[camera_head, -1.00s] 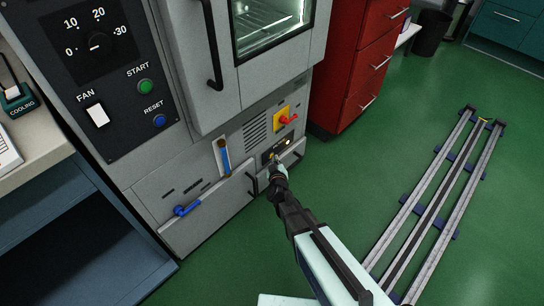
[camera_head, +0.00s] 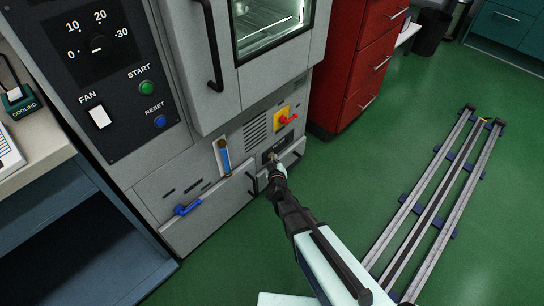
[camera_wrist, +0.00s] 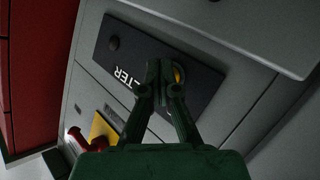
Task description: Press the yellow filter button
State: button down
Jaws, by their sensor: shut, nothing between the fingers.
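The yellow filter button (camera_wrist: 178,75) shows in the wrist view as a small yellow edge beside and behind my fingertips. The rest of it is hidden by them. It sits on a dark panel (camera_wrist: 200,91) whose printed word is partly covered, with "LTER" readable. My gripper (camera_wrist: 161,68) is shut and empty, its tips at the button; I cannot tell whether they touch or press it. In the head view my gripper (camera_head: 272,163) reaches the same dark panel (camera_head: 284,147) low on the grey cabinet.
A round dark spot (camera_wrist: 113,43) sits on the panel's other end. A red-handled switch on a yellow plate (camera_head: 287,119) is just above the panel. A cabinet handle (camera_head: 252,184) is left of my gripper. Red drawers (camera_head: 350,70) stand to the right.

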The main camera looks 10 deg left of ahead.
jog(key=shift+s+d+b, duration=0.35)
jog(key=shift+s+d, duration=0.15)
jog(key=shift+d, duration=0.15)
jog(key=s+d+b, duration=0.1)
jog(key=d, duration=0.1)
jog(key=s+d+b, duration=0.2)
jog(key=shift+b, duration=0.3)
dwell(0.3)
dwell(0.6)
